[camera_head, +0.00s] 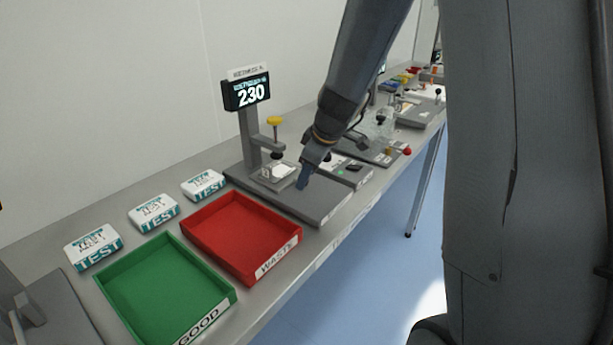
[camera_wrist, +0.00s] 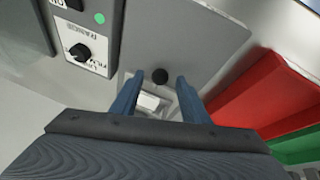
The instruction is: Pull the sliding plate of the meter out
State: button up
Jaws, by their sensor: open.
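The meter (camera_head: 249,140) stands on a grey base, with a post, a display reading 230 and a yellow knob on top. A small pale plate (camera_head: 278,171) sits low at the front of its post, partly hidden by my gripper. My gripper (camera_head: 302,183) points down over the meter's base, just right of the plate. In the wrist view its two blue fingers (camera_wrist: 159,80) are apart.
A red WASTE tray (camera_head: 243,232) and a green GOOD tray (camera_head: 165,285) stand left of the meter. Several TEST boxes (camera_head: 153,212) line the wall side. A grey control box (camera_wrist: 90,35) with dials is close to my gripper. More equipment (camera_head: 385,130) stands further along the bench.

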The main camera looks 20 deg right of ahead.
jog(key=shift+x, duration=0.75)
jog(key=shift+c, duration=0.3)
